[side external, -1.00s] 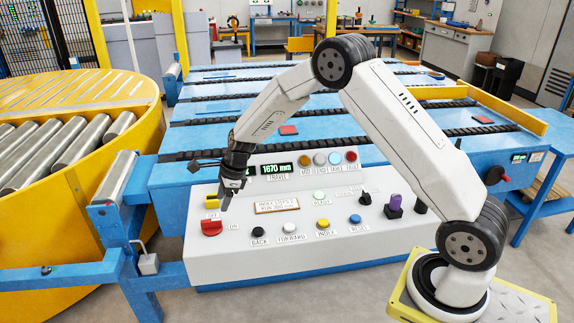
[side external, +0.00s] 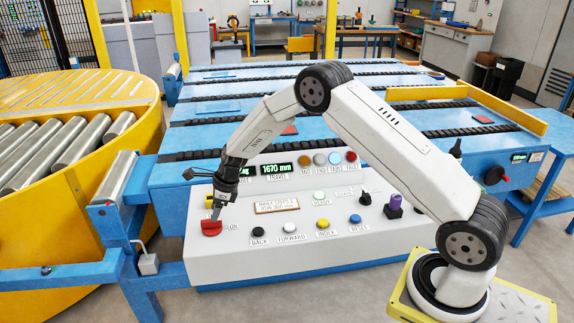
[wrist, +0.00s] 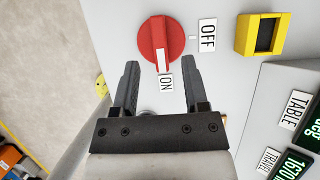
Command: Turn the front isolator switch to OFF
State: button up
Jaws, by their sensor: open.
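The isolator switch is a red round knob (side external: 211,228) at the left end of the sloped light-grey panel. In the wrist view the red knob (wrist: 160,40) shows a white bar pointing to the ON label (wrist: 166,88); the OFF label (wrist: 207,36) lies to its right. My gripper (side external: 215,216) is at the knob in the side view, pointing down. In the wrist view my gripper (wrist: 159,75) has its two fingers apart, one on either side of the knob's lower part, with nothing held. Whether the fingertips touch the knob cannot be told.
A yellow-framed block (wrist: 263,35) sits beside the switch. Black (side external: 259,231), white (side external: 289,227), yellow (side external: 323,223) and blue (side external: 355,218) buttons line the panel's front. A black selector (side external: 364,199) and a purple-topped one (side external: 394,206) stand to the right.

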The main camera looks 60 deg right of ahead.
aim_at(212, 224)
jog(key=shift+x, duration=2.1)
grip_shut()
